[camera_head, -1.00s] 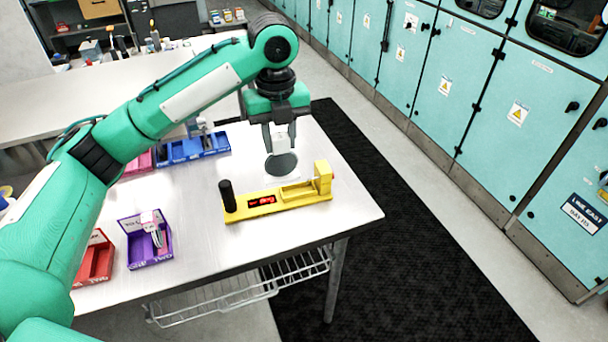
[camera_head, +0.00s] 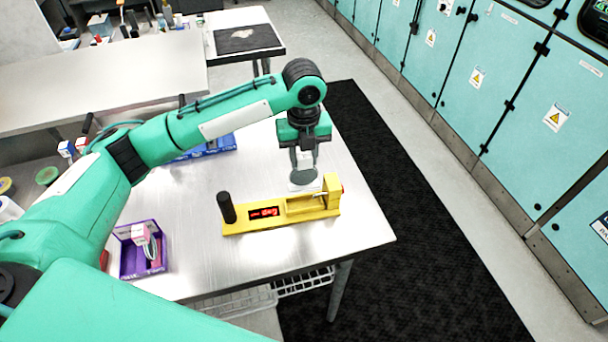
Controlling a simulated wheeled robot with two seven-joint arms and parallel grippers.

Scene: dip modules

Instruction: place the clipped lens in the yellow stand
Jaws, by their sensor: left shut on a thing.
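The yellow stand (camera_head: 270,223) sits on the metal table near its right end. It has a black post at its left, a red display on its front and a raised yellow block at its right. My left gripper (camera_head: 303,160) points down over the right part of the stand, shut on the clipped lens. The lens (camera_head: 304,180) is a dark grey disc with a pale clip, hanging just behind and above the stand's right half. I cannot tell whether it touches the stand. My right gripper is not in view.
A purple bin (camera_head: 141,262) with a pink and white item stands at the table's front left. A blue bin (camera_head: 208,148) lies behind my left arm. The metal table (camera_head: 200,205) is clear around the stand. Teal cabinets (camera_head: 470,75) line the right.

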